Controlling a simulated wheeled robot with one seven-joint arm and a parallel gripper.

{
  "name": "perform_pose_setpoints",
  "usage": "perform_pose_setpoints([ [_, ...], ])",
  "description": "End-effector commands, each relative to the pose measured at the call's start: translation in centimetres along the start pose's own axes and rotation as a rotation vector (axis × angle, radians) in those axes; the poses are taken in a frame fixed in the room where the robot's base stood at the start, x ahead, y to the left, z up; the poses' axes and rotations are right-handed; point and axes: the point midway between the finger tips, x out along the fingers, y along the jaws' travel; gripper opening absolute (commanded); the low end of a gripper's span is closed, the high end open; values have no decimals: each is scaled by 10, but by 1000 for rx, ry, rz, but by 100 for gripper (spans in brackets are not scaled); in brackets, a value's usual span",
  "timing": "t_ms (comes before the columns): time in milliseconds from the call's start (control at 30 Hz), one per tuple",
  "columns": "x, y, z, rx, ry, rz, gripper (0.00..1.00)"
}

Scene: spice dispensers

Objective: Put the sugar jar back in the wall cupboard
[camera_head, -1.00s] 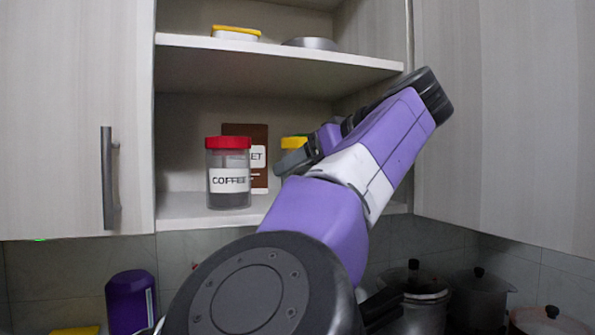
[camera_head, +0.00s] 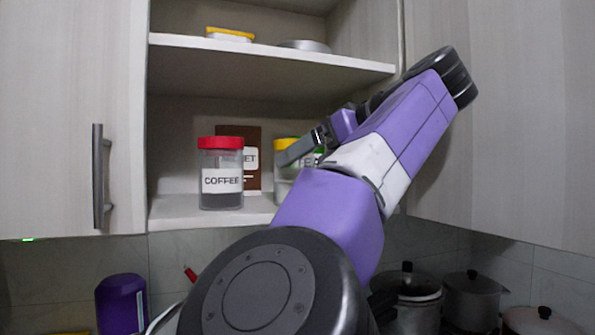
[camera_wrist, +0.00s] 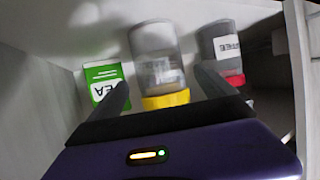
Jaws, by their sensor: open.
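A clear jar with a yellow lid (camera_head: 284,143) stands upright on the lower shelf of the open wall cupboard (camera_head: 185,212). It also shows in the wrist view, upside down (camera_wrist: 156,45); its label is too blurred to read, so I cannot confirm it is the sugar jar. My gripper (camera_wrist: 160,80) is open, its fingers pointing toward the jar on either side of the yellow lid. In the head view, my gripper (camera_head: 298,150) covers part of this jar. I cannot tell whether the fingers touch it.
A red-lidded coffee jar (camera_head: 221,180) stands to the left, with a brown packet (camera_head: 253,178) behind. A green tea box (camera_wrist: 103,75) stands on the jar's other side. The upper shelf (camera_head: 270,55) is above. Several pots (camera_head: 470,298) stand below right.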

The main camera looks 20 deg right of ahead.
Motion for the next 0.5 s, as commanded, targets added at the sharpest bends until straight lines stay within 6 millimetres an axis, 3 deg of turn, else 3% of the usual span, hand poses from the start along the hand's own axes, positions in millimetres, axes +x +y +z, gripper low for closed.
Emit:
perform_pose_setpoints([
  [100, -28, 1, 2, -1, 3, 5, 94],
  [500, -68, 0, 0, 0, 4, 0, 94],
])
